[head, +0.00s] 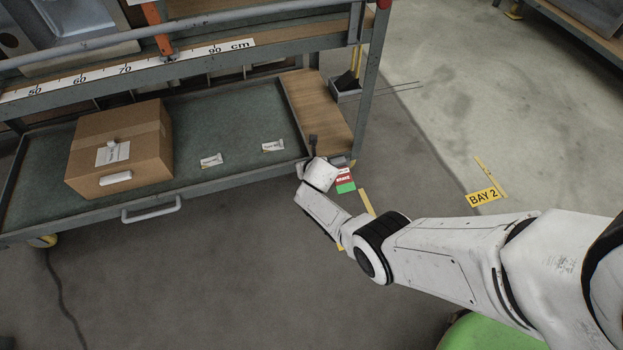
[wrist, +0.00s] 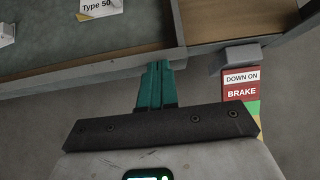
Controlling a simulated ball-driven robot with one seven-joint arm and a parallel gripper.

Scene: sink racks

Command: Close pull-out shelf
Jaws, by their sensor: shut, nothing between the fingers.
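The pull-out shelf (head: 230,125) is a low, green-lined tray with a grey metal rim, extending forward from under the cart's upper frame. A pale bar handle (head: 152,209) is on its front edge. In the wrist view the shelf's grey front rim (wrist: 95,76) runs across the top. My gripper (wrist: 157,72) has teal fingers, shut and empty, with their tips at this rim near the shelf's right end; I cannot tell whether they touch it. In the head view my wrist hides most of the fingers beside the shelf's front right corner.
A red-and-green brake sign (head: 345,180) is right of my wrist.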

